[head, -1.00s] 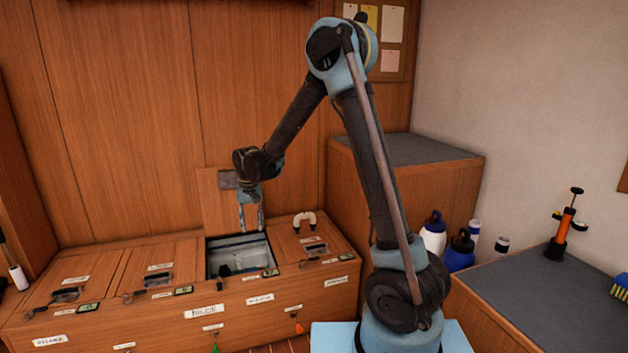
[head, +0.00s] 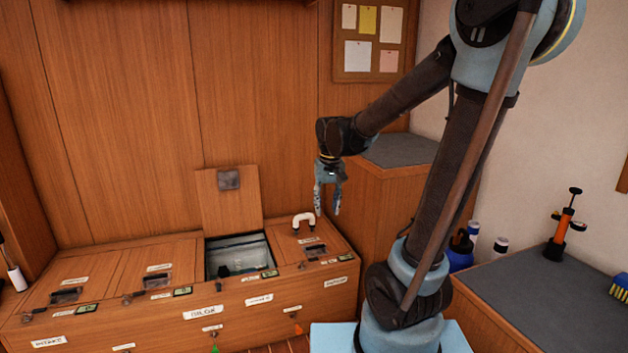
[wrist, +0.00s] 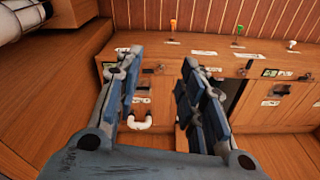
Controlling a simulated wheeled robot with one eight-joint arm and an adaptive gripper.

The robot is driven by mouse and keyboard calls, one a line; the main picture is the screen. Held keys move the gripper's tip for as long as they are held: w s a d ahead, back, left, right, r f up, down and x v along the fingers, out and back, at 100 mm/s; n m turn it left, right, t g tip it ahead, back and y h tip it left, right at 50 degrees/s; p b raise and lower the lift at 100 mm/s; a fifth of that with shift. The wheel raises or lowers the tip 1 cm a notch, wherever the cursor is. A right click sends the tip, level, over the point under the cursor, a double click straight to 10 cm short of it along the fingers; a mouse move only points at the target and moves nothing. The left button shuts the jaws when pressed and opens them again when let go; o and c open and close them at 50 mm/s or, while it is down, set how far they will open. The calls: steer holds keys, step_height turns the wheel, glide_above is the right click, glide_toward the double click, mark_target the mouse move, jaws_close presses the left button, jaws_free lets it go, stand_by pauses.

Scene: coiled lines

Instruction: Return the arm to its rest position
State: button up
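My gripper (head: 327,200) hangs at the end of my arm, fingers down, in the head view. It is above and to the right of the open locker compartment, near the chest's right end. In the wrist view my gripper (wrist: 160,85) shows two blue padded fingers spread apart, with nothing between them. The fingers are clear of every surface as far as I can see. My forearm reaches left from the raised elbow.
The wooden locker chest (head: 100,318) has one raised lid (head: 230,200) over an open compartment (head: 240,257). A white handle-shaped piece (head: 303,220) stands on the lid beside it. A grey-topped cabinet (head: 400,150) lies behind my arm, and a grey-topped counter (head: 540,300) with a pump (head: 564,225) is at right.

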steer(key=s+d+f, duration=0.3)
steer(key=s+d, duration=0.4)
steer(key=s, duration=0.2)
steer(key=s+d+f+m+t, duration=0.1)
steer(key=s+d+f, duration=0.2)
steer(key=s+d, duration=0.5)
steer(key=shift+s+f, duration=0.35)
steer(key=shift+s, duration=0.7)
steer(key=shift+w+a+f, duration=0.1)
steer(key=shift+w+f, duration=0.1)
steer(key=shift+w, duration=0.2)
